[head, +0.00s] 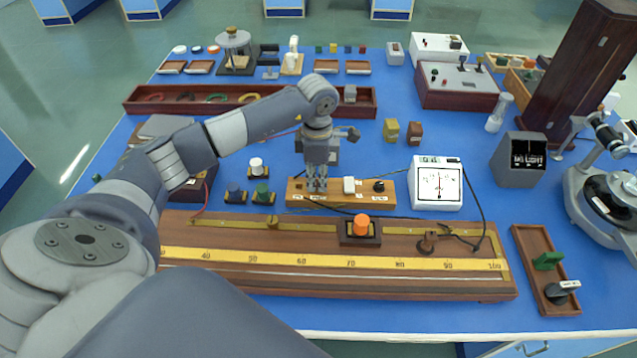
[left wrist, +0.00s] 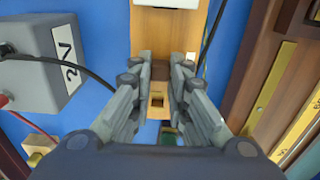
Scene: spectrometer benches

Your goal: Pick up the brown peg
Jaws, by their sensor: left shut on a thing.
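My left gripper (head: 317,188) reaches down over the left part of a light wooden block (head: 335,202). In the left wrist view, my gripper (left wrist: 160,84) is shut on the brown peg (left wrist: 160,71), a small dark brown piece between the fingertips. The peg is over the wooden block (left wrist: 172,32), beside a square hole (left wrist: 157,101). Whether the peg is seated in the block or raised clear of it, I cannot tell. In the head view the fingers hide the peg. My right gripper is in neither view.
A white piece (head: 349,185) and a black knob (head: 379,186) stand on the wooden block. A white meter (head: 436,183) is to the right. A long scaled board (head: 330,280) with an orange knob (head: 361,224) lies in front. Wires run close by.

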